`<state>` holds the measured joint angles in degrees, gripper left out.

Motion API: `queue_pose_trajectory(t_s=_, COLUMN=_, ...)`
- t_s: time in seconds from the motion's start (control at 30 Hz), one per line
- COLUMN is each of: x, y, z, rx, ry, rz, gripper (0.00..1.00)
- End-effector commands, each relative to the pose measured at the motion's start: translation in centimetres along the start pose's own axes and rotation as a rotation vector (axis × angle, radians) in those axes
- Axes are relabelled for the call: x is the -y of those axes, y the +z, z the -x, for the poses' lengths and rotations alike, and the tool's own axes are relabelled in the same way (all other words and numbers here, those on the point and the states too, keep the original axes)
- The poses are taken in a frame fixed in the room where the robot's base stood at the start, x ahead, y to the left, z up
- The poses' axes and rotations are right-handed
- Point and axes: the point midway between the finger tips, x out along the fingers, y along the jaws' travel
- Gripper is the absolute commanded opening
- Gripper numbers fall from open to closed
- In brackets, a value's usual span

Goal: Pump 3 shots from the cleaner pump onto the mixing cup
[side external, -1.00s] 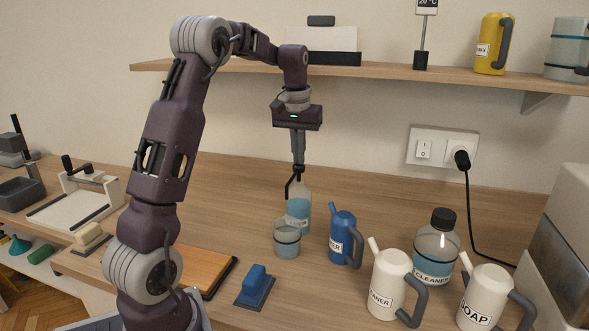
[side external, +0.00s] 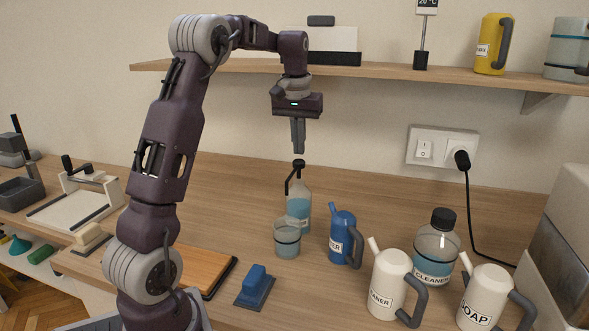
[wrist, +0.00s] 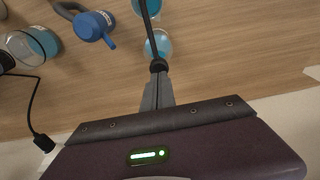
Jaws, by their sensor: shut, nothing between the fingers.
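The cleaner pump bottle (side external: 300,208) is clear with blue liquid and stands upright on the counter. Its dark pump head (side external: 298,163) is raised, and its bent spout points towards the mixing cup (side external: 287,243), a clear cup beside the bottle. My gripper (side external: 299,151) is shut and empty, pointing down just above the pump head with a small gap. In the wrist view, the pump head (wrist: 158,66) shows just beyond my fingertips (wrist: 158,78), the bottle (wrist: 159,45) partly below it, and the spout reaches over the cup (wrist: 148,9).
A blue jug (side external: 345,240) stands right of the cup. Two white jugs (side external: 388,286) (side external: 484,297) and a capped cleaner bottle (side external: 437,250) are further right. A blue-handled block (side external: 255,288) and a wooden board (side external: 205,271) lie in front. A shelf (side external: 400,77) runs above.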

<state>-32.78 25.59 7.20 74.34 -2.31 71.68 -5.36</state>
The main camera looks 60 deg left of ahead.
Motion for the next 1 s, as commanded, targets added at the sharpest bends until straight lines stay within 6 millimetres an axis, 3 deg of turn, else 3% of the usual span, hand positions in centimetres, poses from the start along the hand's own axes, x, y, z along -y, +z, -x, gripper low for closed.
queue_pose_trajectory(t_s=0.33, x=0.0, y=0.1, z=-0.3, rx=0.002, ry=0.000, rz=0.000, gripper=0.00)
queue_pose_trajectory(t_s=0.6, x=0.0, y=0.6, z=-3.4, rx=0.003, ry=0.000, rz=0.000, gripper=0.00)
queue_pose_trajectory(t_s=1.0, x=0.0, y=0.5, z=-3.3, rx=0.000, ry=0.000, rz=0.000, gripper=0.00)
